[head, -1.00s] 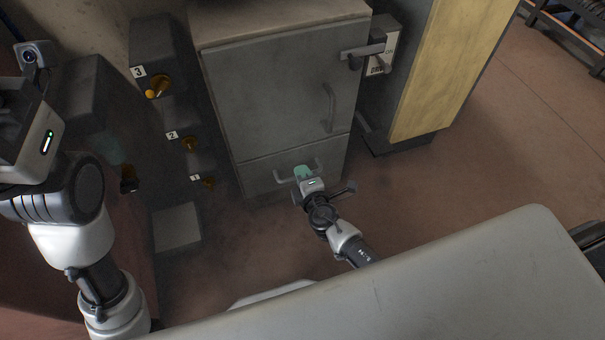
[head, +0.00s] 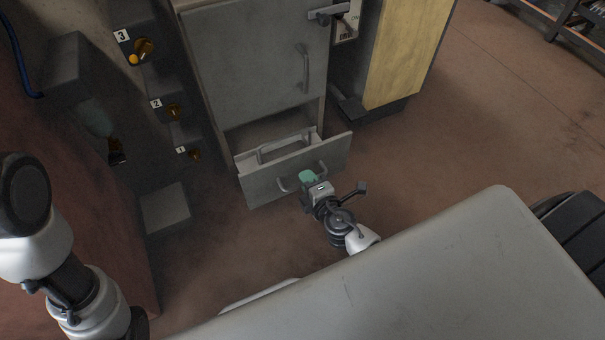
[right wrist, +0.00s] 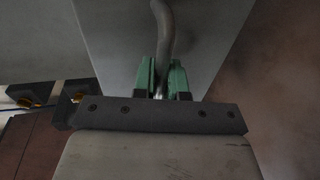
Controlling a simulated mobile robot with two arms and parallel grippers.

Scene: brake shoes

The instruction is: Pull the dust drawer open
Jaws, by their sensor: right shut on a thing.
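The dust drawer (head: 262,184) is at the bottom of the grey cabinet (head: 255,75) in the head view. It stands partly out, and its inside shows behind the front panel, with a grey handled part in it. My right gripper (head: 305,174) is at the drawer's front handle (head: 284,187). In the right wrist view, the green fingers of my right gripper (right wrist: 162,80) are shut on the handle bar (right wrist: 165,30). My left arm shows at the left edge of the head view, but its gripper is out of the picture.
The upper cabinet door is closed, with a handle (head: 305,66) and a latch (head: 333,13). Numbered knobs (head: 143,48) stand to the left, above a grey block (head: 166,208). A yellow panel (head: 405,50) stands to the right.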

